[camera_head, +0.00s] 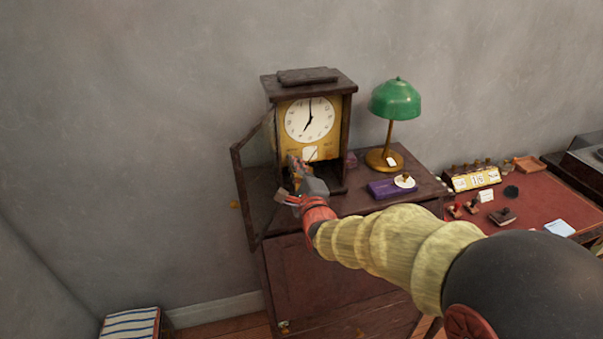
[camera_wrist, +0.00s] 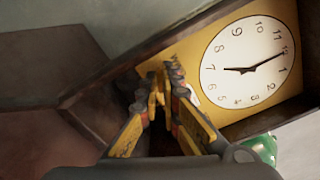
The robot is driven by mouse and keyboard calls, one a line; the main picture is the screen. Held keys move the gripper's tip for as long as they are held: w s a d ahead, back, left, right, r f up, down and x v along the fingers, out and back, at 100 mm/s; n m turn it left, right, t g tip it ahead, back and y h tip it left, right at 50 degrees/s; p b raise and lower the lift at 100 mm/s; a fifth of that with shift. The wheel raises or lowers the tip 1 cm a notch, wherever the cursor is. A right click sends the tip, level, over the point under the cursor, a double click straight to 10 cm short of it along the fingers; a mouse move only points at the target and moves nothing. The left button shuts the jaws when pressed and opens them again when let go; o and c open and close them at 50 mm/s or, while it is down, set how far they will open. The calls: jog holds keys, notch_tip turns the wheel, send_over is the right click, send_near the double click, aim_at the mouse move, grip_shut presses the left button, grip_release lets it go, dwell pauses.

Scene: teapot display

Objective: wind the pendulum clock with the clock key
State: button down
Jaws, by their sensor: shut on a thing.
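The pendulum clock (camera_head: 352,100) is a dark wooden case with a white dial (camera_head: 310,118) on a gold plate. Its framed door (camera_head: 240,185) stands open to the left. My gripper (camera_head: 294,163) is at the clock's open front, below and left of the dial. In the wrist view the dial (camera_wrist: 248,62) appears turned, and my gripper's fingertips (camera_wrist: 164,82) are close together by the gold plate's edge. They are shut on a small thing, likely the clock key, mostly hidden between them. I cannot tell whether it touches the plate.
A green lamp (camera_head: 395,100) stands right of the clock on the dark cabinet (camera_head: 425,172). A purple box (camera_head: 390,189) lies in front of the lamp. A red-topped desk (camera_head: 540,207) with stamps and a yellow block (camera_head: 474,179) is farther right. The open door is close on my gripper's left.

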jog(key=shift+r+m+b, duration=0.6)
jog(key=shift+m+b, duration=0.2)
jog(key=shift+m, duration=0.2)
jog(key=shift+w+r, duration=0.1)
jog(key=shift+r, duration=0.1)
jog(key=c, duration=2.4)
grip_release()
jog(key=shift+a, duration=0.1)
jog(key=shift+o, duration=0.4)
jog(key=shift+f, duration=0.6)
jog(key=v, duration=1.2)
jog(key=shift+r, duration=0.4)
